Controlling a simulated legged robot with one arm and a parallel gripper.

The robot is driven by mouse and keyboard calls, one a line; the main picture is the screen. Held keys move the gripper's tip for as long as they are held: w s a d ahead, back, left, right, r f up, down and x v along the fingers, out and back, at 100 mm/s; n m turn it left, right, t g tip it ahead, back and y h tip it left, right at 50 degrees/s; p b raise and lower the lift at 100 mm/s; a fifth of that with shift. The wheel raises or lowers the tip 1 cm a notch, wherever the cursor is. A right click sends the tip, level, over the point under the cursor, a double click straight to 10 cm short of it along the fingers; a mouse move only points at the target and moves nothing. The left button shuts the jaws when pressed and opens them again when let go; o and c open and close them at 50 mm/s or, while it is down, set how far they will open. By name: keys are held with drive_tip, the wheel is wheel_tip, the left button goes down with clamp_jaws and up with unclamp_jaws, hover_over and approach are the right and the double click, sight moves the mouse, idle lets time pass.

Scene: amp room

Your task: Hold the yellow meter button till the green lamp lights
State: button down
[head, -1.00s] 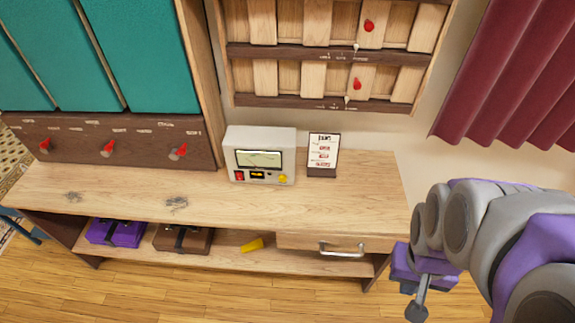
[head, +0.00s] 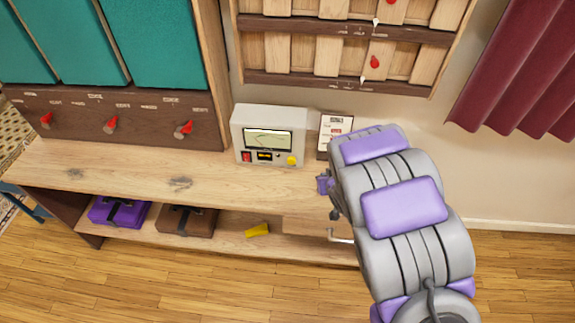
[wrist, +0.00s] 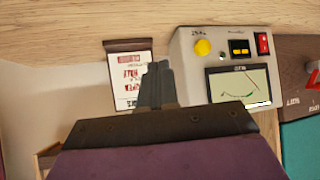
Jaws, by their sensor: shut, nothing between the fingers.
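The meter (head: 270,134) is a cream box standing at the back of the wooden bench. Its yellow button (head: 292,160) is at the lower right of its front. The wrist view, turned over, shows the yellow button (wrist: 203,47) at the meter's upper left. A small dark round spot, perhaps the lamp (wrist: 222,56), sits beside the button; I see no green glow there. My gripper (wrist: 157,68) is shut and empty, in front of the card and to the left of the button in the wrist view, apart from it. In the head view my arm hides most of the gripper.
A printed card (head: 335,127) on a dark stand is beside the meter. A red switch (head: 246,157) is on the meter. Red levers (head: 111,124) line the panel at left. Purple (head: 119,212) and brown (head: 186,219) cases and a yellow object (head: 258,230) lie on the lower shelf.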

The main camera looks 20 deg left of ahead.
sight(291, 161)
drive_tip(key=s+a+f+y, duration=0.1)
drive_tip(key=a+f, duration=0.1)
drive_tip(key=a, duration=0.1)
drive_tip(key=s+a+f+n+y, duration=0.1)
drive_tip(key=s+a+f+y, duration=0.1)
drive_tip(key=a, duration=0.2)
drive_tip(key=s+a+f+y+b, duration=0.1)
drive_tip(key=a+f, duration=0.2)
drive_tip(key=shift+s+a+n+g+y, duration=0.2)
drive_tip(key=shift+a+n+g+y, duration=0.1)
drive_tip(key=shift+g+y, duration=0.1)
drive_tip(key=shift+a+f, duration=0.15)
drive_tip(key=shift+a, duration=0.3)
drive_tip(key=shift+w+d, duration=0.15)
drive_tip(key=shift+d, duration=0.45)
drive_tip(key=shift+w+d+r, duration=0.1)
drive_tip(key=shift+w+r, duration=0.15)
drive_tip(key=shift+w, duration=0.1)
drive_tip(key=w+a, duration=0.1)
drive_tip(key=w, duration=0.3)
drive_tip(key=w+a, duration=0.1)
drive_tip(key=w, duration=0.1)
drive_tip(key=shift+a+f+p, duration=0.1)
drive_tip(key=shift+a+p, duration=0.25)
drive_tip(key=shift+w+d+p, duration=0.15)
drive_tip(key=shift+w+p, duration=0.15)
drive_tip(key=shift+w, duration=0.25)
drive_tip(key=shift+w+d, duration=0.2)
drive_tip(key=shift+w, duration=0.05)
drive_tip(key=shift+a, duration=0.1)
